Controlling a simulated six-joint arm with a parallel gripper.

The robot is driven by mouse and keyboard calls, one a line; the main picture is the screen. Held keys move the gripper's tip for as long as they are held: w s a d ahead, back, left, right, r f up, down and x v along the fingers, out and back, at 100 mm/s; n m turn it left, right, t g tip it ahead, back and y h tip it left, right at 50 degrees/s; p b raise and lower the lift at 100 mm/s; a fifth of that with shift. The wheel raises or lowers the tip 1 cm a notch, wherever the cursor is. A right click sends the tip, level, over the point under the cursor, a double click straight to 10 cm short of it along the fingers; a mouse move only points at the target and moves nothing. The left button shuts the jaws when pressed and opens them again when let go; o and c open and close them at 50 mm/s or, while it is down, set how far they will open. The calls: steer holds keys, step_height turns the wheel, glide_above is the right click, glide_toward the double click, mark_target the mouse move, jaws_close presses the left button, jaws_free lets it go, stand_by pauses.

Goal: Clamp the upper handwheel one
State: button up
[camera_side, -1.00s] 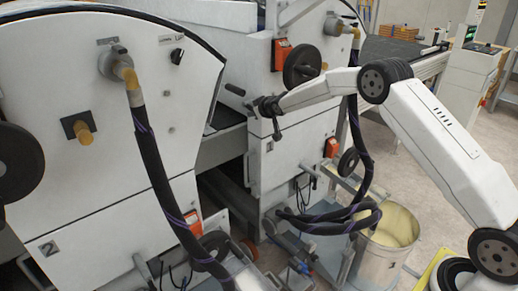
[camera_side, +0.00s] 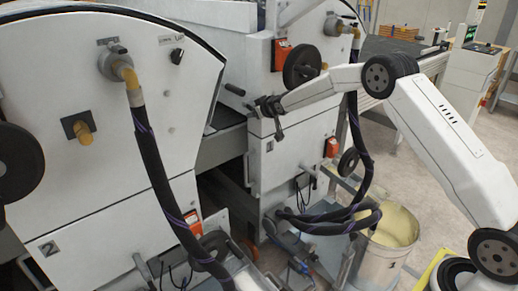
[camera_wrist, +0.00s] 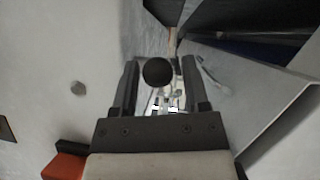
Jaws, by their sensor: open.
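The upper handwheel (camera_side: 302,66) is a black wheel on the white panel of the rear machine unit, beside an orange box. My gripper (camera_side: 267,112) is in front of this panel, left of and below the wheel, apart from it. A black handle (camera_side: 235,89) sticks out just left of my gripper. In the wrist view my gripper (camera_wrist: 160,80) is open, with one finger on each side of a dark round knob (camera_wrist: 157,72). I cannot tell whether the knob is beyond the fingertips or between them. No contact is visible.
The orange box (camera_side: 281,53) is above my gripper; an orange-red part (camera_wrist: 65,162) shows low in the wrist view. A dark hose (camera_side: 358,140) hangs behind my forearm. A lower black wheel (camera_side: 348,162) and a bucket (camera_side: 390,235) are below. The front unit (camera_side: 100,150) fills the left.

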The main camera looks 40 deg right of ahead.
steer(key=v, duration=0.6)
steer(key=shift+s, duration=0.3)
steer(key=shift+r, duration=0.1)
steer(key=s+a+f+g, duration=0.2)
steer(key=s+a+g, duration=0.1)
steer(key=s, duration=0.9)
steer(key=s+a+f+g+y, duration=0.1)
steer(key=s+a+f+g, duration=0.1)
steer(key=s, duration=1.1)
steer(key=s+a+f+m+g, duration=0.1)
steer(key=s+a+f+g, duration=0.2)
steer(key=s, duration=0.9)
steer(key=a+g, duration=0.1)
steer(key=a, duration=0.2)
steer(key=shift+s+y, duration=0.3)
steer(key=shift+s, duration=0.1)
